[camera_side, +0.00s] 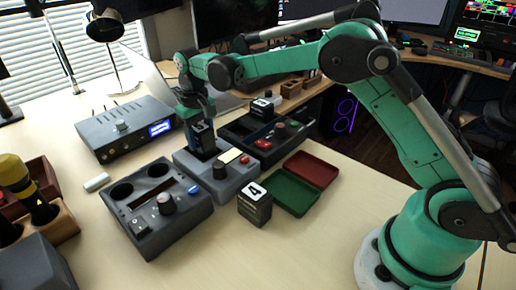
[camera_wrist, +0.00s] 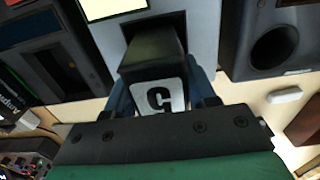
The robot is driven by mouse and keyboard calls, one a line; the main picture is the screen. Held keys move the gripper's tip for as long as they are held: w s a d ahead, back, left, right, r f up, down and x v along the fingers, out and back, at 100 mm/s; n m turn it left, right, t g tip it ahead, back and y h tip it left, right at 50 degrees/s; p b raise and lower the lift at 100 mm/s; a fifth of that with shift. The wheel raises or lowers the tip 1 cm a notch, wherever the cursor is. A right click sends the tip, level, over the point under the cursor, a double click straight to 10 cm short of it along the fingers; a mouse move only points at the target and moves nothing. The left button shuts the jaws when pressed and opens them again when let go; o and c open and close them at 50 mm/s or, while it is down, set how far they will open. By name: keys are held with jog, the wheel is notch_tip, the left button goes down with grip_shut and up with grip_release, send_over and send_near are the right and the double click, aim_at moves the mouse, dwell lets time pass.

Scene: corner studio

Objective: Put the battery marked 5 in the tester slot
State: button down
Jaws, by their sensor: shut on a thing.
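The battery marked 5 (camera_wrist: 158,97) is dark with a white label, and its number shows in the wrist view. My gripper (camera_wrist: 162,92) is shut on it, with a blue finger on each side. In the side view my gripper (camera_side: 197,112) points down and holds the dark battery (camera_side: 203,138) upright over the back part of the grey middle tester (camera_side: 232,184). The battery's lower end meets the tester's top in the picture. The grey tester (camera_wrist: 205,25) also shows in the wrist view.
A battery marked 4 (camera_side: 254,205) stands in front of the tester, beside green (camera_side: 292,196) and red (camera_side: 313,169) trays. Dark units stand at the front left (camera_side: 157,222) and behind (camera_side: 240,127). Another battery (camera_side: 263,106) is at the back. A box with a blue display (camera_side: 125,128) stands left.

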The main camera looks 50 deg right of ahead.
aim_at(199, 127)
jog(key=shift+f, duration=0.8)
jog(key=c, duration=0.6)
grip_release()
jog(key=shift+o, duration=0.2)
jog(key=shift+r, duration=5.55)
